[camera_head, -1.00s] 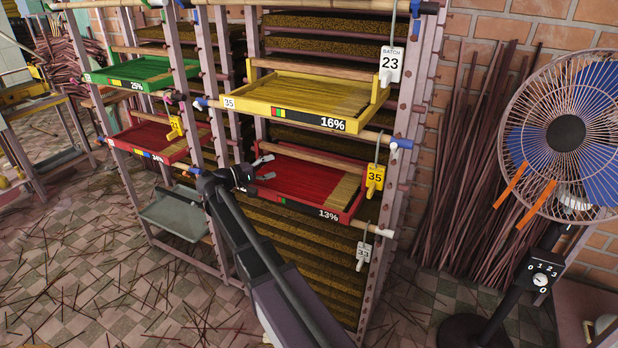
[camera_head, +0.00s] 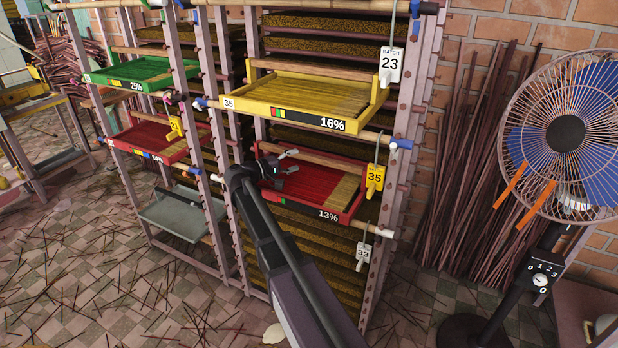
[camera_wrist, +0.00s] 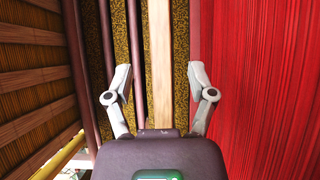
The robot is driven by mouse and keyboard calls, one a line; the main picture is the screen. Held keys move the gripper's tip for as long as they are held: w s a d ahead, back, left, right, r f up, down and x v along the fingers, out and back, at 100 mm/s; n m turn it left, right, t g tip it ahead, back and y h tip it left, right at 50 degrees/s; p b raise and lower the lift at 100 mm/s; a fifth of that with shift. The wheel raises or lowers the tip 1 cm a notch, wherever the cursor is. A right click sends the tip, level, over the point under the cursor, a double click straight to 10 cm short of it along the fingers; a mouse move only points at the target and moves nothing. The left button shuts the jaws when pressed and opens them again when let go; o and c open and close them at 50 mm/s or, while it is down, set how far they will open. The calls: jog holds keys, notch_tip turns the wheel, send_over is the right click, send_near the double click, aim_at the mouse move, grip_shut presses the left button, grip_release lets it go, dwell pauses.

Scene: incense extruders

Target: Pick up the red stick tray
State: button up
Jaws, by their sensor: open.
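A red stick tray (camera_head: 316,183) marked 13% sits on the right rack below the yellow tray, with red sticks and a tan strip at its right end. A second red tray (camera_head: 150,138) sits on the left rack, its label hard to read. My gripper (camera_head: 287,162) is open and empty over the back left part of the 13% tray. In the wrist view, my open fingers (camera_wrist: 159,80) lie either side of a tan wooden bar (camera_wrist: 160,45), with red sticks (camera_wrist: 260,90) to the right. I cannot tell whether the fingers touch anything.
The yellow tray (camera_head: 300,98) marked 16% is close above my gripper. A yellow tag (camera_head: 375,178) numbered 35 hangs at the 13% tray's right end. A green tray (camera_head: 148,72) is at upper left. A fan (camera_head: 566,134) stands at right. Loose sticks litter the floor.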

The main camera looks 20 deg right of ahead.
aim_at(304, 158)
jog(key=shift+d, duration=0.15)
jog(key=shift+w+d+f, duration=0.1)
jog(key=shift+d, duration=2.35)
grip_shut()
